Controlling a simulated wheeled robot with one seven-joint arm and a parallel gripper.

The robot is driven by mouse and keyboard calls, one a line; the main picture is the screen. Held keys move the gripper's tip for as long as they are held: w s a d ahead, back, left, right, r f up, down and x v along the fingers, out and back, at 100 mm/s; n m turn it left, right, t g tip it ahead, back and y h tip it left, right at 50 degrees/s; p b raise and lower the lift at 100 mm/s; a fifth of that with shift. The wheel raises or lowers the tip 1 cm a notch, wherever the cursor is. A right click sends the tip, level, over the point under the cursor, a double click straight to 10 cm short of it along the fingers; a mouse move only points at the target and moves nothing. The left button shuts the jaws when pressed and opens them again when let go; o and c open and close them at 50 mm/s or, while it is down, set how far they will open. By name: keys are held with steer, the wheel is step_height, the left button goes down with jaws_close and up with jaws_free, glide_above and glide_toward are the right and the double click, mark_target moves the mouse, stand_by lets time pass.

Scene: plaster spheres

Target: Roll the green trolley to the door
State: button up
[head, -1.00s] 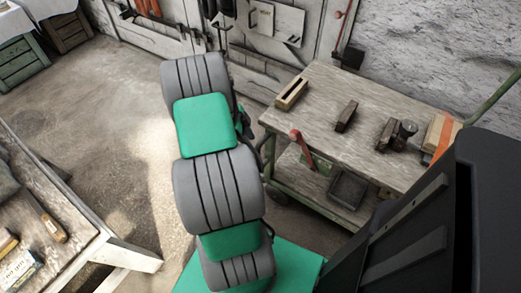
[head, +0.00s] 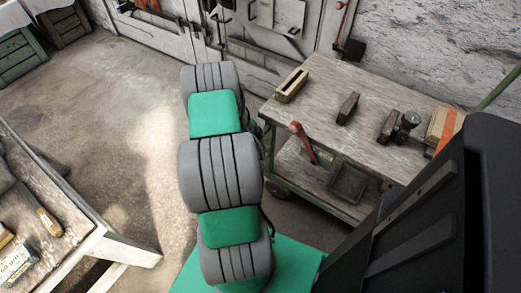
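The green trolley (head: 335,110) stands right of my arm, with a worn wooden top, a lower shelf and a green frame. A wheel (head: 281,188) shows under its near left corner, and a green handle bar (head: 497,88) slopes up at its right end. My grey and green arm reaches forward along its left side. Dark parts that may belong to my gripper (head: 261,133) show between the arm and the trolley's left edge. The fingers are hidden, so I cannot tell whether they touch it. Pale wooden panels (head: 315,18) with dark fittings stand behind; I cannot tell whether they include the door.
A wooden box (head: 291,85), dark blocks and a plane-like tool lie on the trolley top; a dark tray (head: 348,183) sits on its shelf. A workbench (head: 85,215) stands at left. Green crates (head: 20,55) are at the back left. The floor between is clear.

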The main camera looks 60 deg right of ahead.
jaws_close()
steer(key=shift+a+f, duration=0.1)
steer(key=shift+a, duration=0.05)
stand_by(0.9)
